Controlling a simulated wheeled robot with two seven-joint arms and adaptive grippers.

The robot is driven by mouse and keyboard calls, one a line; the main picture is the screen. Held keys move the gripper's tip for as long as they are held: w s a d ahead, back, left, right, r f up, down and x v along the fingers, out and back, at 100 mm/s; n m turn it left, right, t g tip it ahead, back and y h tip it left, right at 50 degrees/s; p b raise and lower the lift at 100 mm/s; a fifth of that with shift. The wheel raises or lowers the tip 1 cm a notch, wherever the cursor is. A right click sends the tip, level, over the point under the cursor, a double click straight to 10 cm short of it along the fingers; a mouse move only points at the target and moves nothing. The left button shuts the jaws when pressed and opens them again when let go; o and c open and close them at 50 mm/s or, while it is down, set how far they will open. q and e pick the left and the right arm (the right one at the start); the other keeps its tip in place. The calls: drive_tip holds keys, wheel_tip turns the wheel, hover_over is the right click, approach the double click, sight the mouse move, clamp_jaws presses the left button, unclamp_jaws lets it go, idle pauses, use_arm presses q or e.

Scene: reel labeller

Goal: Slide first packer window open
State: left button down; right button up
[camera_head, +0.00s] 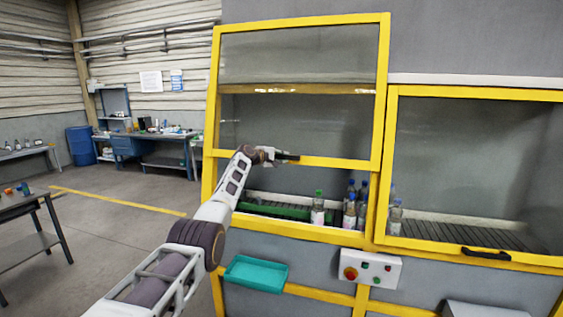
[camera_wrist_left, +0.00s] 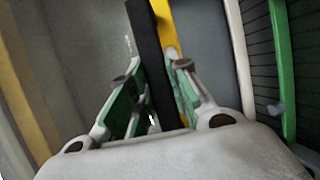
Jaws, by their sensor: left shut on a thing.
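The first packer window (camera_head: 297,61) is a clear pane in a yellow frame at the upper middle of the head view. Its bottom bar (camera_head: 340,163) stands well above the lower edge of the opening, leaving a gap below. My left gripper (camera_head: 284,157) is at the left part of this bar, shut on the dark handle (camera_head: 291,157). In the left wrist view the black handle (camera_wrist_left: 150,55) passes between the green-padded fingers (camera_wrist_left: 150,100), with the yellow bar (camera_wrist_left: 165,25) beside it. My right gripper is not in view.
Several bottles (camera_head: 319,208) stand inside the opening near a green rail (camera_head: 272,209). A second window (camera_head: 470,165) on the right is down. A teal tray (camera_head: 255,273) and a button box (camera_head: 370,268) are mounted below.

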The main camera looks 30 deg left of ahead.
use_arm(q)
drive_tip(key=shift+w+r, duration=0.1)
drive_tip(key=shift+r, duration=0.45)
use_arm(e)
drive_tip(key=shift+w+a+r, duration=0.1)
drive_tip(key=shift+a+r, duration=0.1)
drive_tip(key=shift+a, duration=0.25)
use_arm(q)
drive_tip(key=c, duration=1.3)
unclamp_jaws()
drive_tip(key=shift+f, duration=0.1)
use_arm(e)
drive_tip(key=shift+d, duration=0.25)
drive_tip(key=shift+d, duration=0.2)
use_arm(q)
drive_tip(key=shift+s+a, duration=0.15)
drive_tip(key=shift+s, duration=0.05)
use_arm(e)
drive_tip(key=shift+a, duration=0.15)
